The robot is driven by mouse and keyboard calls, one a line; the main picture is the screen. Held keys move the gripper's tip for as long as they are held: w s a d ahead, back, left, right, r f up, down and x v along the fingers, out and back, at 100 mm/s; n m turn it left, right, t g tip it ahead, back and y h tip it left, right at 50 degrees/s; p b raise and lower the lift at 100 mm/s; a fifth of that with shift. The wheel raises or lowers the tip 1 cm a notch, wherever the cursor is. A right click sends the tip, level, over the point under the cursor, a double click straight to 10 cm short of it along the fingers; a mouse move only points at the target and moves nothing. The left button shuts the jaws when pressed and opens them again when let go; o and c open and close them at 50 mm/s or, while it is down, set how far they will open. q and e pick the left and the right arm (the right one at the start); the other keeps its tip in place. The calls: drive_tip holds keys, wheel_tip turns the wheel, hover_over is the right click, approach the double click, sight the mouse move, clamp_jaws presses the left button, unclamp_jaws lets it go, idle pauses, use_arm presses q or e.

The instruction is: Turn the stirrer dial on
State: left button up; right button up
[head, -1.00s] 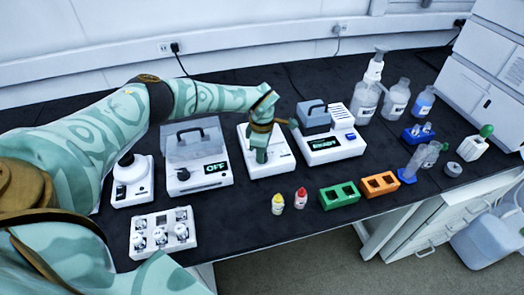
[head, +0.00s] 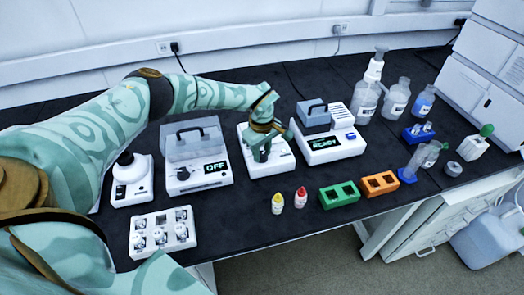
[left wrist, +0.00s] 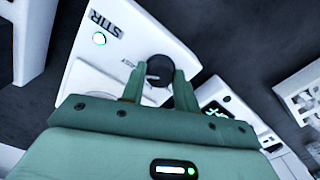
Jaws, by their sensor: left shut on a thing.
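The white stirrer (head: 283,162) stands mid-bench in the head view. My left gripper (head: 260,155) reaches down over the stirrer's front. In the left wrist view the left gripper (left wrist: 160,75) is shut on the dial, with one finger on each side of it. The gripper hides the dial in the head view. My right gripper is not in view.
A lidded device reading OFF (head: 198,178) stands close on the left, and one reading READY (head: 335,150) close on the right. Two small bottles (head: 278,203) (head: 301,197) and green (head: 339,195) and orange (head: 380,184) racks stand in front. Bare bench lies before the stirrer.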

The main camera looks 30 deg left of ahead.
sight(262, 154)
use_arm(q)
drive_tip(key=shift+w, duration=0.1)
idle(0.3)
drive_tip(key=o, duration=1)
drive_tip(key=shift+c, duration=0.2)
drive_tip(key=shift+r, duration=0.15)
wheel_tip(262, 154, up, 16)
drive_tip(key=p, duration=0.4)
